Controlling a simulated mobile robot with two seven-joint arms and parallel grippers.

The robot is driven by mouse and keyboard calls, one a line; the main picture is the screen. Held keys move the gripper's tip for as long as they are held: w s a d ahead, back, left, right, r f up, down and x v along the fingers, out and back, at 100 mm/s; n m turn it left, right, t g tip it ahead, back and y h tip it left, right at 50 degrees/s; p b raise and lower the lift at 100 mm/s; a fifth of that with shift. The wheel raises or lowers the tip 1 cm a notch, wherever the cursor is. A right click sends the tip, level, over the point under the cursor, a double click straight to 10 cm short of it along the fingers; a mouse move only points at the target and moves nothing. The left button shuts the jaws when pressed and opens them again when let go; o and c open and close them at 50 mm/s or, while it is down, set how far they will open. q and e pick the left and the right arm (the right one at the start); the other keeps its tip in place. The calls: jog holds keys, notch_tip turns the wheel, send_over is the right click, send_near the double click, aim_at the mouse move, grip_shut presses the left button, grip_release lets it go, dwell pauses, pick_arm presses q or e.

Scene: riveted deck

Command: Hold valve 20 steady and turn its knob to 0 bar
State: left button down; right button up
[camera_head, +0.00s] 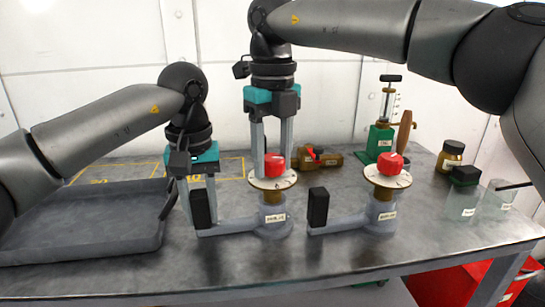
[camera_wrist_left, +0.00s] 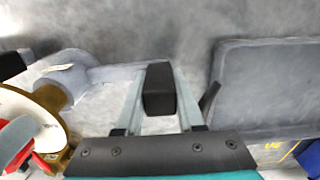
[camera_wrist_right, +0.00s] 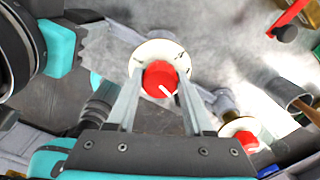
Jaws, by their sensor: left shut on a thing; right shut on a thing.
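Two alike valves stand on the metal table, each with a grey body, brass neck, white dial, red knob and side arm ending in a black grip. Their labels are too small to read. My left gripper (camera_head: 198,205) is shut on the black grip (camera_wrist_left: 160,90) of the left valve (camera_head: 272,225). My right gripper (camera_head: 274,155) is shut on that valve's red knob (camera_wrist_right: 160,78), above its white dial (camera_head: 272,181). The knob's white pointer line shows between the fingers in the right wrist view; the dial's marks are not readable.
The other valve (camera_head: 380,215) stands close on the right. A grey tray (camera_head: 85,250) lies left. Behind are a brass fitting with a red lever (camera_head: 318,158) and a green pump (camera_head: 382,140). A jar (camera_head: 449,157) and clear containers (camera_head: 462,203) stand at right.

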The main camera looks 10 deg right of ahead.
grip_shut()
jog(key=shift+m, duration=0.3)
jog(key=m, duration=0.8)
jog(key=shift+m, duration=2.3)
jog(key=shift+d, duration=0.1)
